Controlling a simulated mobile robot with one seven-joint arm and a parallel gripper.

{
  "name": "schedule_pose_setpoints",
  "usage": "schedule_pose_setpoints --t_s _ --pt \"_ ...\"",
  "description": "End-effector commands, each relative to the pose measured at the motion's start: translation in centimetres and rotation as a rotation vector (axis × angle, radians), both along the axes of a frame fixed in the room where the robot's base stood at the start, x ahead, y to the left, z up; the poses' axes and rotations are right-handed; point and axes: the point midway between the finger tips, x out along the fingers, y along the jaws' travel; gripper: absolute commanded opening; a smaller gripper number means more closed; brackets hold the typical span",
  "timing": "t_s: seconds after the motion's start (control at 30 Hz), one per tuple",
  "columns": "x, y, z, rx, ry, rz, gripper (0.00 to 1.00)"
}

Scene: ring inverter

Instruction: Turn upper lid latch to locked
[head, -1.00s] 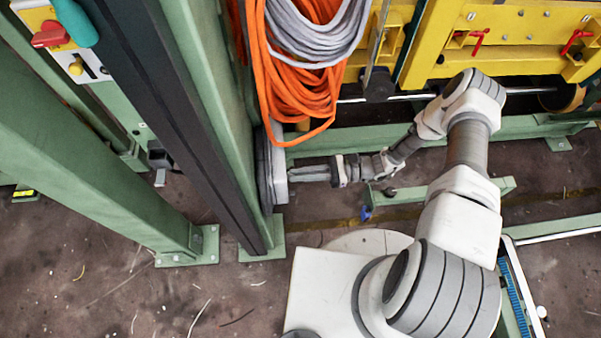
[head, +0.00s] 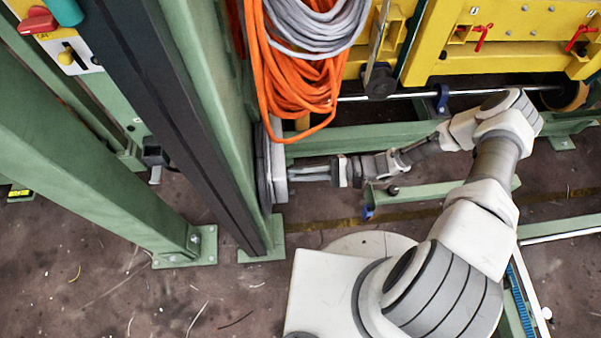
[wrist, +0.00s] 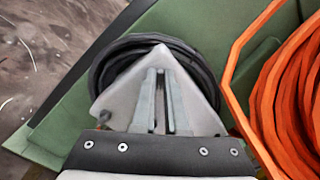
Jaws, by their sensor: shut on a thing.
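A small dark knob (wrist: 103,117) shows on the left part of the lid.
A black coil (wrist: 104,67) lies behind the lid. Orange cable (head: 288,82) and grey cable (head: 315,30) hang just above. The green post (head: 215,110) stands close on the left. A green beam (head: 360,138) runs behind my forearm.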

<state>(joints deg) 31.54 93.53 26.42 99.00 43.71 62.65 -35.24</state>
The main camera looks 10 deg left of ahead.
Motion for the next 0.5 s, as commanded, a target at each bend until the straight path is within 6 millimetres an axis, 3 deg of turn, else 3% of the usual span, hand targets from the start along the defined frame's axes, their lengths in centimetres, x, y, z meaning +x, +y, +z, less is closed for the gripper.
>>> schedule_pose_setpoints --t_s 0.5 --pt "-0.13 -0.07 -0.36 0.112 -0.464 -0.002 0.00"
